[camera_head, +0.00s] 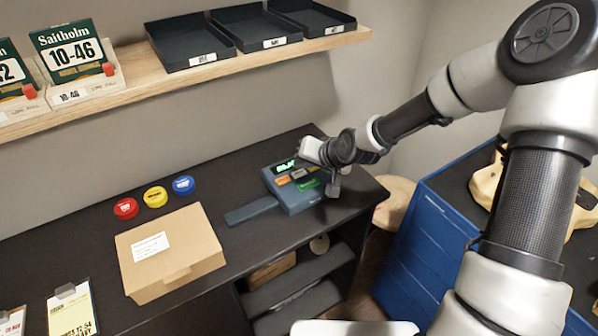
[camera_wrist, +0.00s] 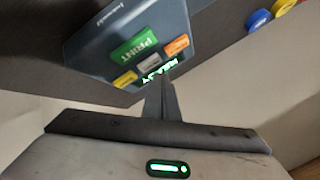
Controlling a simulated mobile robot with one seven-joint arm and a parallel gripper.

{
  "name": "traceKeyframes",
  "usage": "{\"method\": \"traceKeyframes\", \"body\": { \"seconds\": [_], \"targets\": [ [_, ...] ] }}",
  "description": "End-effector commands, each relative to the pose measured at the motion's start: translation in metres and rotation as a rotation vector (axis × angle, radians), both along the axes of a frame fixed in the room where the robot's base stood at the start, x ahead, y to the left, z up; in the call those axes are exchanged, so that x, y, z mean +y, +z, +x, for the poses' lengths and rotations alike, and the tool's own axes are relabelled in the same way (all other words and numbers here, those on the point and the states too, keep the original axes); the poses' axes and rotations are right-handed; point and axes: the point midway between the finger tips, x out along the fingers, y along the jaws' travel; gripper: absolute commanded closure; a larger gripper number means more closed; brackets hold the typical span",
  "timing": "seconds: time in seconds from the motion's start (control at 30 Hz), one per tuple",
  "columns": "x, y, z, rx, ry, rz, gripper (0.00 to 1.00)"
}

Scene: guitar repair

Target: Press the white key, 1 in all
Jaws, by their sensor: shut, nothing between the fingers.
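The white key (camera_wrist: 150,62) shows pale grey in the wrist view, between the green PRINT key (camera_wrist: 134,48) and the lit green READY display (camera_wrist: 160,70). It sits on the sloped face of a blue-grey label device (camera_head: 298,204) on the dark desk. An orange key (camera_wrist: 177,46) and a yellow key (camera_wrist: 125,79) flank it. My gripper (camera_wrist: 162,80) is shut and empty, its fingertips appearing just below the white key and over the display's edge. I cannot tell whether they touch the device. In the head view my wrist partly covers the device's far right side.
A cardboard box (camera_head: 167,275) and red (camera_head: 125,208), yellow (camera_head: 155,196) and blue (camera_head: 183,185) round tins stand left of the device. A wooden shelf (camera_head: 140,82) with black trays (camera_head: 191,45) is above. A blue cabinet (camera_head: 425,235) stands at the right.

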Motion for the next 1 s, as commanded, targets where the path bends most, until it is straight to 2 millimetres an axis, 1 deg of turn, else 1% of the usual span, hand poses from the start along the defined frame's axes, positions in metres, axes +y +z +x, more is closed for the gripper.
{"method": "traceKeyframes", "body": {
  "seconds": [0.17, 0.5, 0.6, 1.0],
  "targets": [
    [0.0, 0.009, 0.0, -0.001, -0.001, 0.0, 1.0],
    [0.0, 0.044, 0.0, -0.001, -0.001, 0.0, 1.0],
    [0.0, 0.05, 0.0, 0.0, 0.0, 0.0, 1.0],
    [0.0, 0.05, 0.0, 0.0, 0.0, 0.0, 1.0]
  ]
}}
